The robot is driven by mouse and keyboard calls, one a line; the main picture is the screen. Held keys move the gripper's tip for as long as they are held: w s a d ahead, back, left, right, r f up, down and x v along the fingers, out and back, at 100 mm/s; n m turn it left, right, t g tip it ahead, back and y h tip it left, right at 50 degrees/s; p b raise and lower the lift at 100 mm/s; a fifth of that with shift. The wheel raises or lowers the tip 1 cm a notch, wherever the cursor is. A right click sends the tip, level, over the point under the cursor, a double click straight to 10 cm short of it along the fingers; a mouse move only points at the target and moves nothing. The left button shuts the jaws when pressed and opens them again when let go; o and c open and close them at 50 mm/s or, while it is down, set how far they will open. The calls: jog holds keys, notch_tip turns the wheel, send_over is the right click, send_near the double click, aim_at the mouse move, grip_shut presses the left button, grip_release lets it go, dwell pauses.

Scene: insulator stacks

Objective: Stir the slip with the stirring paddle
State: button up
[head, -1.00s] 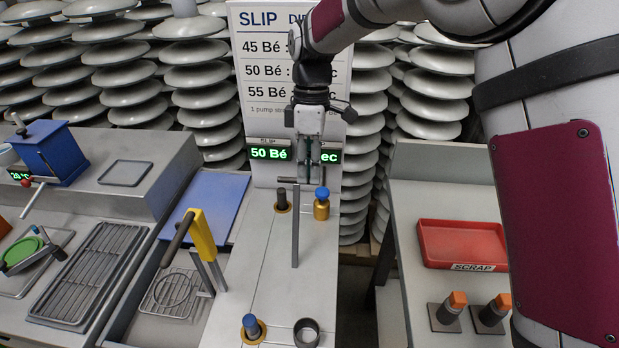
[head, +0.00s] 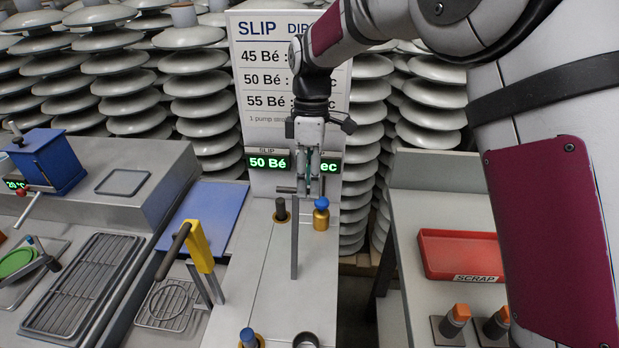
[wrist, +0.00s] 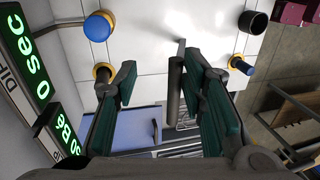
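My gripper (head: 308,188) points down over the pale bench in front of the SLIP sign. In the wrist view its teal-padded fingers (wrist: 158,65) stand apart. A dark bar (wrist: 175,92) shows between them, close to the right finger; I cannot tell whether it touches. In the head view a thin grey upright strip (head: 294,240) hangs or stands just below and left of the gripper, with a short dark crosspiece (head: 285,190) at its top; this may be the stirring paddle. I cannot make out the slip itself. The slip display (head: 267,162) reads 50 Bé.
A dark peg (head: 281,210) in a yellow ring and a blue-topped brass piece (head: 321,214) stand close by. A yellow lever (head: 200,247) is left, a red scrap tray (head: 427,262) right. A dark cup (head: 306,341) and blue knob (head: 248,337) are in front.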

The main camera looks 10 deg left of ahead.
jog(key=shift+a+r, duration=0.1)
jog(key=shift+r, duration=0.1)
dwell(0.4)
jog(key=v, duration=1.2)
dwell(0.9)
